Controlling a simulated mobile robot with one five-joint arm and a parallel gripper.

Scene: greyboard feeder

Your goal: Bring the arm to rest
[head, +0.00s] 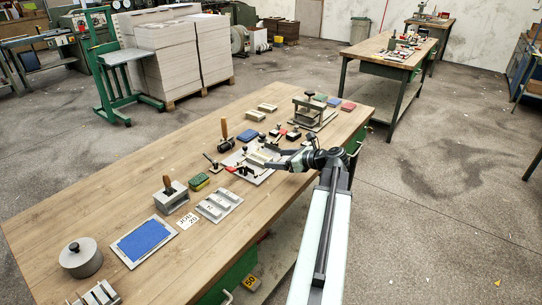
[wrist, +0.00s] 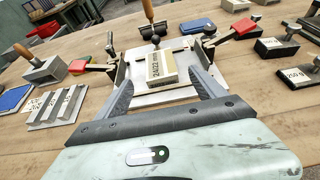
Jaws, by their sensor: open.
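My gripper (head: 263,158) is at the end of my arm, over the near side of the wooden workbench (head: 120,200). In the wrist view my gripper (wrist: 162,84) has its two grey fingers spread apart. A cream block with printed marks (wrist: 160,68) shows beyond and between the fingertips, on a pale plate (wrist: 140,98). I see no finger touching the block. Red-handled clamps (wrist: 78,66) stand on both sides of it.
A grey slotted block (head: 218,204), a blue pad on a plate (head: 146,241) and a round metal pot (head: 81,257) stand on the bench's left part. A press (head: 312,110) stands toward the far right end. Bare wood lies along the back left. Grey floor (head: 430,200) is open at right.

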